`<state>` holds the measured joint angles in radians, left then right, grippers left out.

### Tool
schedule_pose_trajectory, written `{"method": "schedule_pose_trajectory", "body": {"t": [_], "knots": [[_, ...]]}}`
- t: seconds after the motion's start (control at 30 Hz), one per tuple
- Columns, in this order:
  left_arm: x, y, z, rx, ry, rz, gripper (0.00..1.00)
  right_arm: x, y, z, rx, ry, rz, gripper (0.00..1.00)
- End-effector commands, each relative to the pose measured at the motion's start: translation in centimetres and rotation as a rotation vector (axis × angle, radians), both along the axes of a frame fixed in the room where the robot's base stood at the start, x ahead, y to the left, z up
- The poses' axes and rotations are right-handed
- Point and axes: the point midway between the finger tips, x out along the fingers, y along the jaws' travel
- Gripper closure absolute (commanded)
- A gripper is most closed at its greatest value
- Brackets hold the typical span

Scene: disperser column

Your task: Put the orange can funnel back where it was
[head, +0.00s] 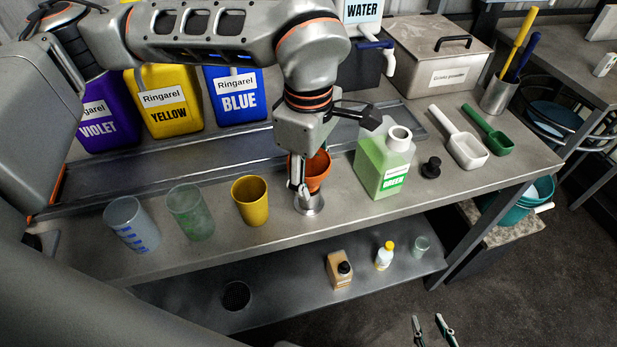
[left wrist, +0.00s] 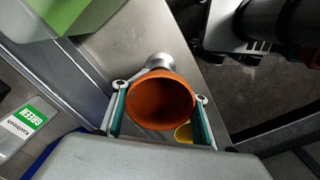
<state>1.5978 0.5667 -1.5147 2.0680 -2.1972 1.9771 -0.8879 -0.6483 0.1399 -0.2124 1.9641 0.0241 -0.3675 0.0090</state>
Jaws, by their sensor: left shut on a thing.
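The orange can funnel (head: 319,168) is at the middle of the bench in the head view, partly hidden by my left gripper. My left gripper (head: 298,183) points down and is shut on it. In the left wrist view, the funnel's wide round mouth (left wrist: 160,101) faces the camera between the two fingers (left wrist: 158,112). A small shiny metal piece (head: 309,204) with a round base stands on the bench just below the funnel. I cannot tell whether they touch. My right gripper (head: 431,331) shows only its fingertips, apart and empty, at the bottom edge.
A green bottle (head: 383,163) and black cap (head: 431,168) stand right of the funnel. A yellow cup (head: 250,201) and two clear cups (head: 190,212) stand left. White (head: 466,149) and green scoops (head: 495,141) lie further right. Violet, yellow and blue canisters (head: 236,95) stand behind.

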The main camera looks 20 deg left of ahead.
Motion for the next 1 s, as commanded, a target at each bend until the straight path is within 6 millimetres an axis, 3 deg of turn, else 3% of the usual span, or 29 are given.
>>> {"method": "schedule_pose_trajectory", "body": {"t": [0.27,0.5,0.6,0.63,0.67,1.0], "knots": [[-0.4,0.1,-1.4,0.007,0.015,-0.004,0.88,-0.2,0.0,-0.8,0.000,0.005,0.001,0.68],[-0.4,0.0,-2.2,0.006,0.017,-0.005,1.00,-0.4,0.0,-1.6,-0.001,0.013,0.000,0.68],[-0.4,0.0,-2.2,0.005,0.016,-0.007,1.00,-0.5,0.0,-1.6,-0.001,0.015,0.001,0.68],[-0.4,0.0,-2.2,0.005,0.016,-0.007,0.49,-0.5,0.0,-1.6,-0.001,0.015,0.001,0.68],[-0.4,0.0,-2.2,0.005,0.016,-0.008,0.41,-0.5,0.0,-1.7,0.000,0.015,0.000,0.68],[-0.3,0.0,-1.7,0.004,0.010,-0.003,0.40,-0.5,0.0,-1.5,-0.001,0.014,0.000,0.68]]}}
